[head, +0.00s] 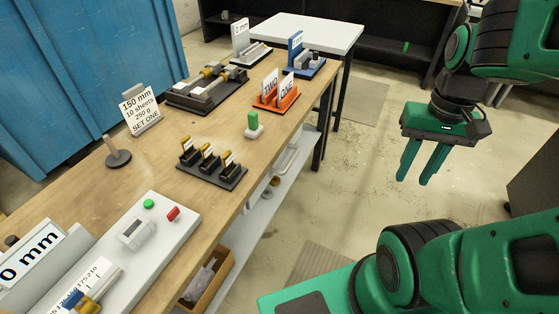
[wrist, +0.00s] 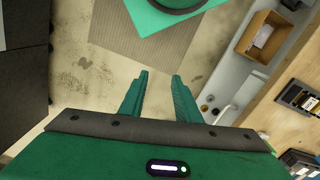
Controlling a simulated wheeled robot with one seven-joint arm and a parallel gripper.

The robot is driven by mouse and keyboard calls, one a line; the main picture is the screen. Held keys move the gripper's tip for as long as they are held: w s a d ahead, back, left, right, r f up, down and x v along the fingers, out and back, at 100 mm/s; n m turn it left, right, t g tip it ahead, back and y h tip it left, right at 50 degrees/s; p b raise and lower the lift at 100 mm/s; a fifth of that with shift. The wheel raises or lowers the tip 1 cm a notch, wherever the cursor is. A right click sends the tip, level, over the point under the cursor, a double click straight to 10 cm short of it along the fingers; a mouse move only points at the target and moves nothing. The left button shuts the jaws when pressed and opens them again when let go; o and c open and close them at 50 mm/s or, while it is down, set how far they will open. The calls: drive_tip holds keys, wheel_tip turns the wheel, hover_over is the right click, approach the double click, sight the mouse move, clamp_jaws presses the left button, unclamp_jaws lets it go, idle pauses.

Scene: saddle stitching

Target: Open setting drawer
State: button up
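My gripper (head: 413,178) hangs over open floor to the right of the workbench, fingers pointing down, apart and empty. Its fingers also show in the wrist view (wrist: 160,76) with only floor between them. My gripper is well away from the handle and touches nothing.
The wooden workbench (head: 160,165) carries a black block (head: 212,168), orange holder (head: 276,99), green-topped piece (head: 253,124) and a white machine (head: 150,235). A lower shelf (head: 262,210) holds a brown box (head: 208,280). A white table (head: 305,30) stands behind. Floor between bench and gripper is clear.

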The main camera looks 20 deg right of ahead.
drive_tip(key=n+t+y, duration=0.3)
drive_tip(key=t+y, duration=0.5)
drive_tip(key=y, duration=1)
approach(291, 159)
drive_tip(key=x, duration=0.6)
drive_tip(key=f+x, duration=0.1)
drive_tip(key=x, duration=0.3)
drive_tip(key=shift+s+a, duration=0.1)
